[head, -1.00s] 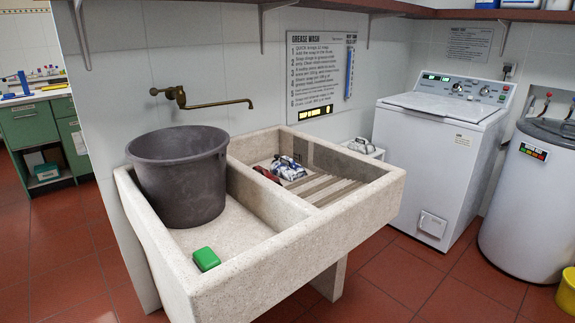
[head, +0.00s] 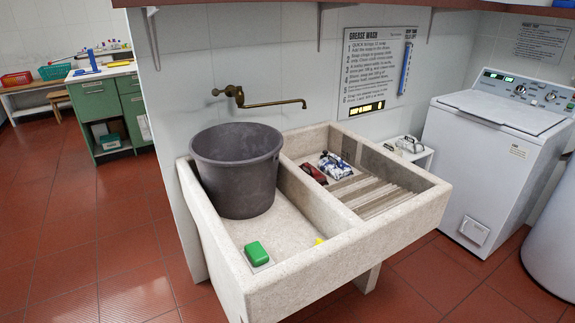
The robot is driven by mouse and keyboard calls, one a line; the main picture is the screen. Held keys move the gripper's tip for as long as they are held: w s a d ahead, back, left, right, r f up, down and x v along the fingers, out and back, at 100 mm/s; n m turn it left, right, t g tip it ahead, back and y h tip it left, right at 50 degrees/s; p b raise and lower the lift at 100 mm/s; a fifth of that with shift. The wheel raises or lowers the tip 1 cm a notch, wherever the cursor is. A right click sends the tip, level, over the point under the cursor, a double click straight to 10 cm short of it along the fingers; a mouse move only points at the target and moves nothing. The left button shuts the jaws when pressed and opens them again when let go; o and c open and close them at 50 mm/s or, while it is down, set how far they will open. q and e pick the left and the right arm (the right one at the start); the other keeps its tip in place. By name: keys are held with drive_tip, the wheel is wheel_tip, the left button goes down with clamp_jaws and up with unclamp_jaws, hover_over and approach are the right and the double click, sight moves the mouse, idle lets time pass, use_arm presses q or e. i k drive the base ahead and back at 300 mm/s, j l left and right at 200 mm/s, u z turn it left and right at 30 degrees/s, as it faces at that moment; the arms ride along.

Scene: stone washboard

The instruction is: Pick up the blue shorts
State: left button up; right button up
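A crumpled blue and white cloth (head: 335,165) lies in the right compartment of the stone sink, on the back part near the washboard ridges. It may be the blue shorts, but it is too small to tell its shape. A dark red crumpled item (head: 314,174) lies right beside it on the left. The stone sink (head: 330,259) has a left basin and a right compartment with a ridged washboard (head: 377,194). Neither of my grippers is in view.
A dark grey bucket (head: 236,172) stands in the left basin, with a green block (head: 256,253) in front. A brass tap (head: 262,103) juts from the wall above. A white washing machine (head: 492,157) stands to the right. Red-tiled floor (head: 105,237) is open at left.

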sight(332, 165)
drive_tip(key=u, duration=3.05)
drive_tip(key=k+l+u, duration=0.1)
drive_tip(key=u, duration=0.25)
drive_tip(key=k+u, duration=0.1)
drive_tip(key=u, duration=0.25)
drive_tip(key=k+u, duration=0.1)
drive_tip(key=u, duration=0.25)
drive_tip(key=k, duration=0.95)
drive_tip(key=k+u, duration=0.4)
drive_tip(key=k, duration=1.4)
drive_tip(key=k+u, duration=0.2)
drive_tip(key=k, duration=0.25)
drive_tip(key=k+j+u, duration=0.25)
drive_tip(key=k, duration=0.2)
drive_tip(key=k+u, duration=0.4)
drive_tip(key=k, duration=0.45)
